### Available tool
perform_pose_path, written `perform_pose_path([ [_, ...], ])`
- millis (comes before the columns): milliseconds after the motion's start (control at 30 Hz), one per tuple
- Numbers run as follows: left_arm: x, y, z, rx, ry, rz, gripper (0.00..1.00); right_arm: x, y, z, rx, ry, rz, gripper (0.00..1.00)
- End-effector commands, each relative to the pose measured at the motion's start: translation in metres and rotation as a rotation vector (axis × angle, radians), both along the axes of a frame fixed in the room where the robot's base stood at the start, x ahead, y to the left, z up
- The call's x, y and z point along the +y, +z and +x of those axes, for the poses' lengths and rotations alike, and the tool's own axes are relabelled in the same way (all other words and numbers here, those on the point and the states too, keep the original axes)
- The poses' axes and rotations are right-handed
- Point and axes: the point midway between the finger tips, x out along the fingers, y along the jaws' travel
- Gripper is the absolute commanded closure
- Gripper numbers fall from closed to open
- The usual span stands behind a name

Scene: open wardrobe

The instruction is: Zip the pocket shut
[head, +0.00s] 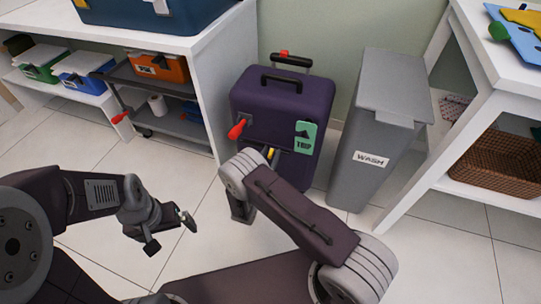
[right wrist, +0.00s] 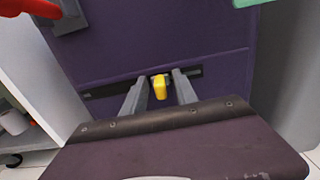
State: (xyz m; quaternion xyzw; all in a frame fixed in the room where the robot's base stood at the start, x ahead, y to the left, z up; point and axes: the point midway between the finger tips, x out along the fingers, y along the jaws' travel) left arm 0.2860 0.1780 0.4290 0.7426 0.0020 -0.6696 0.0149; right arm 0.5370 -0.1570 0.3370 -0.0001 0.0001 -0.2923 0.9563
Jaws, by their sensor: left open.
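A dark purple suitcase (head: 285,108) stands upright between the shelf and the grey bin. A dark zip slot (right wrist: 108,89) runs across its front in the right wrist view, with a yellow pull tab (right wrist: 160,87) on it. The tab also shows in the head view (head: 270,152), partly hidden by my arm. My right gripper (right wrist: 159,86) is at the suitcase front, its two fingers on either side of the tab with gaps visible; it is open. My left gripper (head: 170,232) is open and empty over the floor at left, away from the suitcase.
A red handle (head: 237,130) and a green tag (head: 305,137) are on the suitcase front. A grey lidded bin (head: 376,135) marked WASH stands close at its right. A white shelf unit (head: 205,95) stands at its left. Tiled floor in front is clear.

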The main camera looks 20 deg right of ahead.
Motion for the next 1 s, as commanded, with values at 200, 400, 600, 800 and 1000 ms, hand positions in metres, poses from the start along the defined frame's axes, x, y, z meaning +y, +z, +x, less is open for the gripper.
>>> perform_pose_path([
  [200,0.0000,0.0002,0.0000,0.000,0.000,0.000,0.00,0.0001,-0.0001,-0.0003,0.000,0.000,0.000,1.00],
  [400,0.0000,0.0001,0.0000,0.000,0.000,0.000,0.00,0.0001,-0.0002,-0.0004,0.000,-0.001,0.000,1.00],
  [600,0.0000,0.0001,0.0000,0.000,0.000,0.000,0.00,0.0000,-0.0004,-0.0006,0.000,-0.001,0.000,1.00],
  [800,0.0000,0.0000,0.0000,0.000,0.000,0.000,0.00,0.0000,-0.0005,-0.0006,0.000,-0.001,0.000,1.00],
  [1000,0.0000,0.0000,0.0000,0.000,0.000,0.000,0.00,0.0000,-0.0006,-0.0007,0.000,-0.001,0.000,1.00],
])
